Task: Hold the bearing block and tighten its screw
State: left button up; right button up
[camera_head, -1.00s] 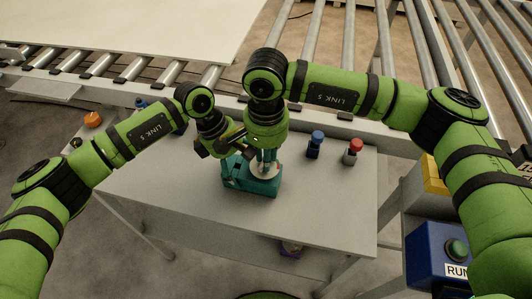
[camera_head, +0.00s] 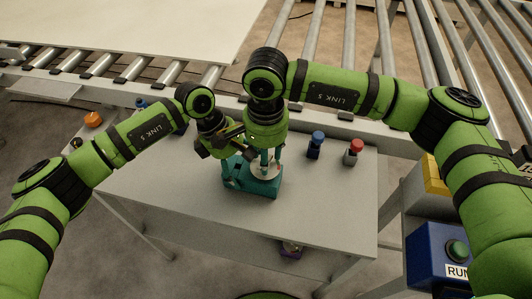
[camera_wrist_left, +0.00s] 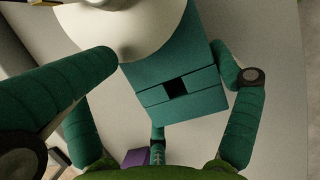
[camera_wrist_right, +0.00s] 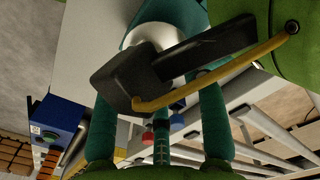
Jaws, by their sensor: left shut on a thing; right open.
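The teal bearing block (camera_head: 262,188) stands on the grey table with a pale round disc (camera_head: 257,174) on top. In the left wrist view the block (camera_wrist_left: 205,102) has a dark square slot, and part of the disc (camera_wrist_left: 130,30) shows. My left gripper (camera_head: 235,170) is shut on the block from its left side. My right gripper (camera_head: 268,165) points down over the disc, its fingers open. In the right wrist view a dark part with a yellow rod crosses in front of the pale disc (camera_wrist_right: 158,34). I cannot make out the screw.
A roller conveyor (camera_head: 300,30) runs behind. The table's (camera_head: 310,210) front right is bare.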

notch_tip(320, 180, up, 12)
dwell(0.5)
jog(key=w+d+f+g+y, duration=0.2)
jog(key=w+d+g+y, duration=0.1)
jog(key=g, duration=0.1)
jog(key=shift+t, duration=0.3)
jog(key=x, duration=1)
jog(key=shift+s+a+f, duration=0.1)
jog(key=shift+f, duration=0.25)
grip_shut()
